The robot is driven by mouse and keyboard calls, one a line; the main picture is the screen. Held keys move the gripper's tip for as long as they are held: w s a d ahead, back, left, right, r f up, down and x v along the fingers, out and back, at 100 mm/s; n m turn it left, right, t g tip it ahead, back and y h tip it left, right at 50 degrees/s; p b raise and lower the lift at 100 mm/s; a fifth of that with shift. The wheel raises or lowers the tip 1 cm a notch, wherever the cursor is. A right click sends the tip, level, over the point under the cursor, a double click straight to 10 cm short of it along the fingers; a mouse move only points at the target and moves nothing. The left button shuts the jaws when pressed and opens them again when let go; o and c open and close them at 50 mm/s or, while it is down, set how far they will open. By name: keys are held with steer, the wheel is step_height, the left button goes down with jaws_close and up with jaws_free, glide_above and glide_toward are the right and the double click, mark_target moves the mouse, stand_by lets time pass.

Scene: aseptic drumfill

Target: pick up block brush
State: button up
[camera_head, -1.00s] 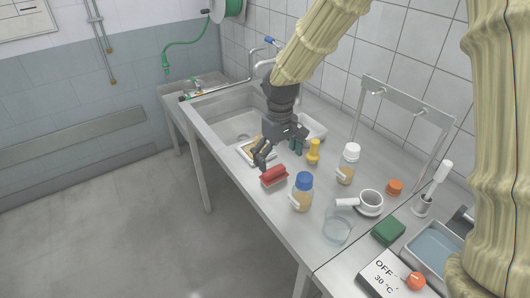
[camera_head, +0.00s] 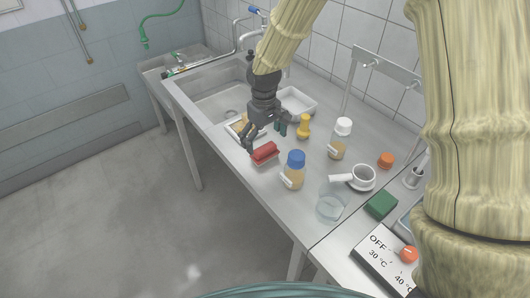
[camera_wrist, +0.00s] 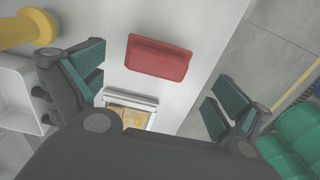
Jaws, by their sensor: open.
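The block brush appears to be the red block (camera_head: 265,152) lying on the steel counter, near its front edge. In the wrist view the red block (camera_wrist: 158,58) shows from above, ahead of and between the spread fingers, apart from both. My gripper (camera_head: 265,135) is open and empty, just behind and above the block in the head view. Its teal finger pads (camera_wrist: 155,86) stand wide apart in the wrist view. The block's underside is hidden.
A blue-capped bottle (camera_head: 294,169) stands right of the block. A yellow object (camera_head: 304,126), a white-capped bottle (camera_head: 340,138), a glass beaker (camera_head: 330,207) and a green sponge (camera_head: 380,205) are further right. A sink (camera_head: 222,105) and a white tray (camera_head: 297,101) lie behind.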

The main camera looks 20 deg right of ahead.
mark_target(265, 148)
steer(key=shift+s+f, duration=0.15)
steer(key=shift+f, duration=0.2)
steer(key=f, duration=0.1)
steer(key=f+p, duration=0.1)
steer(key=f, duration=0.1)
steer(key=shift+w+d, duration=0.15)
steer(key=shift+w, duration=0.25)
steer(key=shift+s+f, duration=0.15)
steer(key=shift+f, duration=0.4)
steer(key=c, duration=1.2)
